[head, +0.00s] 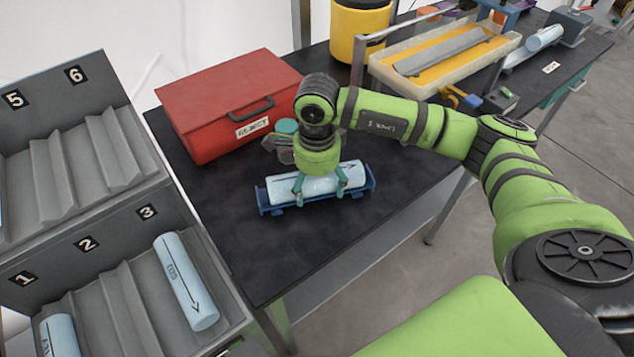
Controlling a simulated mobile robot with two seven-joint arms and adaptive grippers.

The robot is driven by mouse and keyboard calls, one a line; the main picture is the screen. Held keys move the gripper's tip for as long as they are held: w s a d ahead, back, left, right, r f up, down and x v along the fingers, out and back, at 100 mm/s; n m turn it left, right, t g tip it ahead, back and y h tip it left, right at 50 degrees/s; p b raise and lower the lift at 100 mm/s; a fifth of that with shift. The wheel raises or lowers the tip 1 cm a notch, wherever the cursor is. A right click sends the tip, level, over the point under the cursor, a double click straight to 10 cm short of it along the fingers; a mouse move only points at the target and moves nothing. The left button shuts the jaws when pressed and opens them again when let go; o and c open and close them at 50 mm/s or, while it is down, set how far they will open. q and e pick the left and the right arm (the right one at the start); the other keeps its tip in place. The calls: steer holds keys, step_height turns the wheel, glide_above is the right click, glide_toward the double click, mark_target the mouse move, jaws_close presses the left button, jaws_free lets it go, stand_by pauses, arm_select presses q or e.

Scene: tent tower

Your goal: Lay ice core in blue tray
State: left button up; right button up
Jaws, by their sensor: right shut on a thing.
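A light-blue ice core (327,183) with a dark arrow mark lies lengthwise in the blue tray (268,206) on the black table. My right gripper (320,190) points down over the tray, with its teal fingers shut on this ice core. The fingers hide parts of the core, and I cannot tell whether the core rests fully on the tray floor. Another ice core (185,280) lies in slot 3 of the grey rack, and part of one (58,337) shows in slot 1. My left gripper is not in view.
A red reject box (225,100) stands behind the tray on the table (240,260). A yellow container (358,35) and a framed cutting bed (445,55) stand further back. The grey rack (110,235) is at the left. The table's front corner is clear.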

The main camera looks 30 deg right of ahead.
steer(key=o, duration=1.6)
steer(key=shift+f, duration=0.1)
step_height(320, 180, up, 12)
steer(key=shift+r, duration=0.1)
